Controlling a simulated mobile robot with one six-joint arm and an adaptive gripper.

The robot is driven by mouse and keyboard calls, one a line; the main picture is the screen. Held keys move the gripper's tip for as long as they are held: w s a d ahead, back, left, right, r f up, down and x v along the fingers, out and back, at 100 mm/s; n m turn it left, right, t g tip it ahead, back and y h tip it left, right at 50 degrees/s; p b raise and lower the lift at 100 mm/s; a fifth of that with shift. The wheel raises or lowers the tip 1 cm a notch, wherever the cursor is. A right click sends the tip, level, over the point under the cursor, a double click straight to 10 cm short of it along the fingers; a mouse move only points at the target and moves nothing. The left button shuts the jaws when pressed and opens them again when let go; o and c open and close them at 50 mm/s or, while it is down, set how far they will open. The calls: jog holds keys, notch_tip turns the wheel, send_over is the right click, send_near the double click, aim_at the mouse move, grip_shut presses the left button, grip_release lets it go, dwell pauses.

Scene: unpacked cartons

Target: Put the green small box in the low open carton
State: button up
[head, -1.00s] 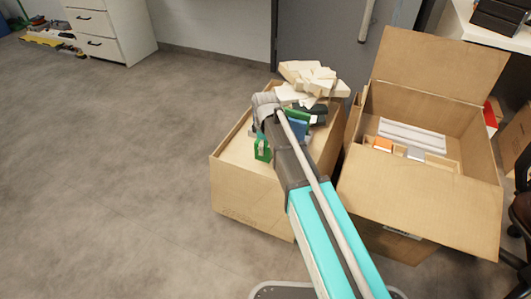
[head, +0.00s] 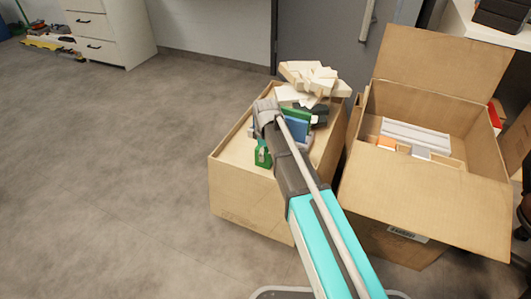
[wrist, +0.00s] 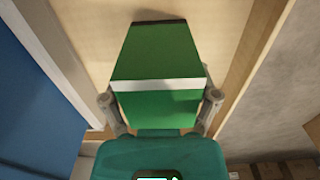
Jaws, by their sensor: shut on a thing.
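The green small box (wrist: 155,105), with a white band across it, fills the middle of the wrist view. My gripper (wrist: 160,100) has a finger on each side of it and is shut on it. In the head view the green box (head: 262,155) shows below my wrist, over the near left part of a carton top (head: 236,150). I cannot tell whether it still touches that top. A wide open carton (head: 425,195) with raised flaps stands to the right; it seems to be the low open carton.
A blue thing (head: 295,128), another green thing and a pile of white pieces (head: 315,78) lie close beside and behind my wrist. White and orange things lie inside the open carton. The floor at left is clear.

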jog(key=o, duration=1)
jog(key=shift+o, duration=0.2)
jog(key=shift+r, duration=0.1)
notch_tip(320, 180, up, 12)
jog(key=p, duration=1.2)
